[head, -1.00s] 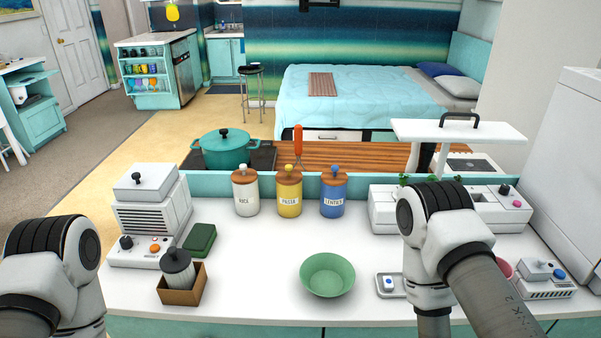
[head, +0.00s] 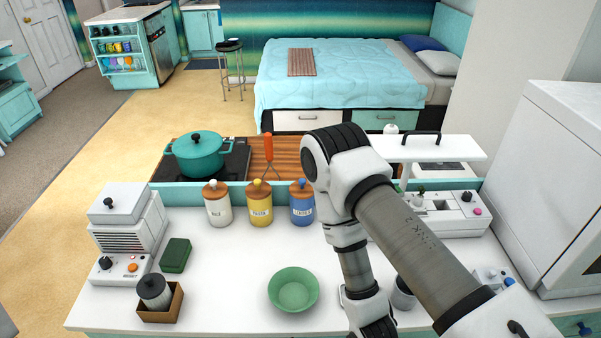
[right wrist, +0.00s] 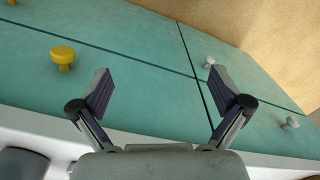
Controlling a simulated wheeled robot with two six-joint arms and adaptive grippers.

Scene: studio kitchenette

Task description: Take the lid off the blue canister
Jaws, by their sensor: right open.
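The blue canister (head: 302,207) stands upright on the white counter at the back, its wooden lid with a blue knob (head: 301,187) on top. It is the rightmost of three labelled canisters. My right gripper (right wrist: 158,95) is open and empty in the right wrist view, in front of teal cabinet fronts. In the head view my right arm reaches down at the counter's front edge, right of the blue canister and apart from it; its fingertips are cut off there. My left gripper is not in view.
A yellow canister (head: 260,208) and a white canister (head: 217,211) stand left of the blue one. A green bowl (head: 293,291) sits in front. A white machine (head: 455,218) stands at the right. A yellow knob (right wrist: 63,57) shows on a cabinet front.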

